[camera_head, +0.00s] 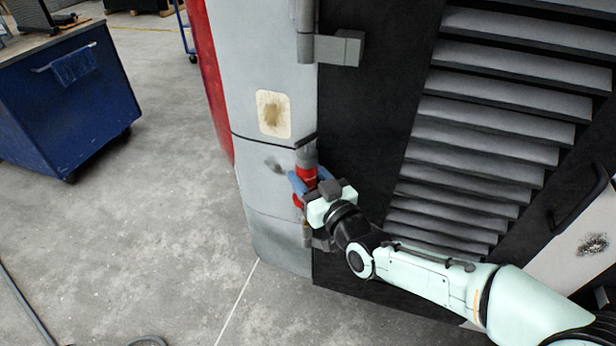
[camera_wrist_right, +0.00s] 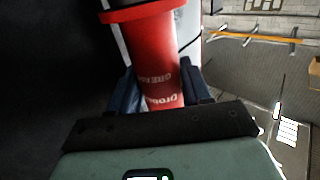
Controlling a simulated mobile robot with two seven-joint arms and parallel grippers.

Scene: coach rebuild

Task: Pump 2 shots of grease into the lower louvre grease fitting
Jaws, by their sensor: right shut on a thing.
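My right gripper (camera_head: 311,184) is shut on a red grease gun (camera_head: 305,173). Its blue fingers sit on both sides of the gun. The gun is close against the coach's grey corner panel (camera_head: 270,185), beside the dark louvre frame. I cannot make out the lower louvre grease fitting or whether the gun touches it. The grey louvres (camera_head: 490,130) are at right. My left gripper is out of view.
A grey hinge block (camera_head: 340,48) juts out above the gun. A blue cart (camera_head: 70,105) stands at far left. A dark hose (camera_head: 25,300) lies on the floor at lower left. The concrete floor (camera_head: 170,230) between cart and coach is mostly clear.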

